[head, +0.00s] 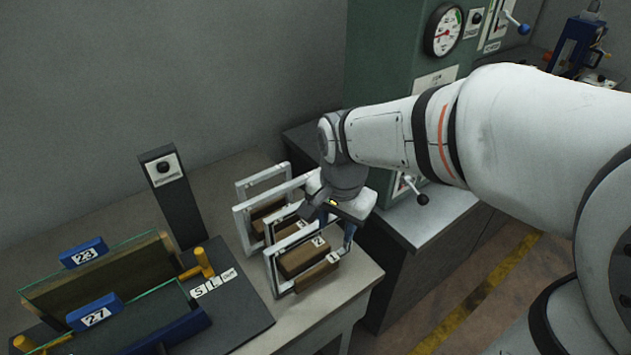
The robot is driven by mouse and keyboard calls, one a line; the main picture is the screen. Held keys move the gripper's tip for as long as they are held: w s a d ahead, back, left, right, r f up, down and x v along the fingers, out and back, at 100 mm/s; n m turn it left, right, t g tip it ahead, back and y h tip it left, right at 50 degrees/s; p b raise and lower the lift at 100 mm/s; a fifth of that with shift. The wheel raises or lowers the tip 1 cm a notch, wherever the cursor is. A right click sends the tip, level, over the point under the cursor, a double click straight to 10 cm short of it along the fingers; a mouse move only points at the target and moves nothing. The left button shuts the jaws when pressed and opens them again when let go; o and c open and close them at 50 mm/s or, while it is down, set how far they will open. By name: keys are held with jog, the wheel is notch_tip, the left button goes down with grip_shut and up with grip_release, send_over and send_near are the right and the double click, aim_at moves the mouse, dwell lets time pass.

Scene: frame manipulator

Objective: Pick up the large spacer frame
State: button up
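Several light metal rectangular frames stand upright in a row on the table, with brown wooden blocks between and beside them. The back frame (263,173) looks small. The middle frame (240,226) has a longer top bar and looks the largest. The front frame (271,272) stands nearest, by blocks labelled 2 (303,262) and 1 (317,277). My gripper (332,222) points down over the right side of the middle and front frames. Its wrist hides their right upper corners. I cannot tell whether its fingers touch a frame or hold one.
A dark fixture (245,310) with blue tags 23 (84,253) and 27 (94,312) and yellow clamps lies at lower left. A dark post (172,205) with a black knob stands behind it. A green cabinet (390,60) with a gauge stands behind my arm.

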aim_at(305, 230)
jog(key=w+a+m, duration=0.1)
jog(key=a, duration=0.1)
jog(key=w+a+m+p, duration=0.1)
jog(key=w+a+m, duration=0.1)
jog(key=a, duration=0.1)
jog(key=shift+a+f+m+g+p, duration=0.3)
jog(key=shift+a+f+g, duration=0.05)
jog(key=shift+g, duration=0.05)
jog(key=shift+a+f, duration=0.2)
jog(key=shift+a, duration=0.1)
jog(key=shift+w+a+f+m, duration=0.1)
jog(key=shift+f+m, duration=0.2)
jog(key=f, duration=0.2)
jog(key=f+p, duration=0.1)
jog(key=f, duration=0.4)
jog(key=shift+w+d+f+p, duration=0.15)
jog(key=shift+d+p, duration=0.2)
grip_shut()
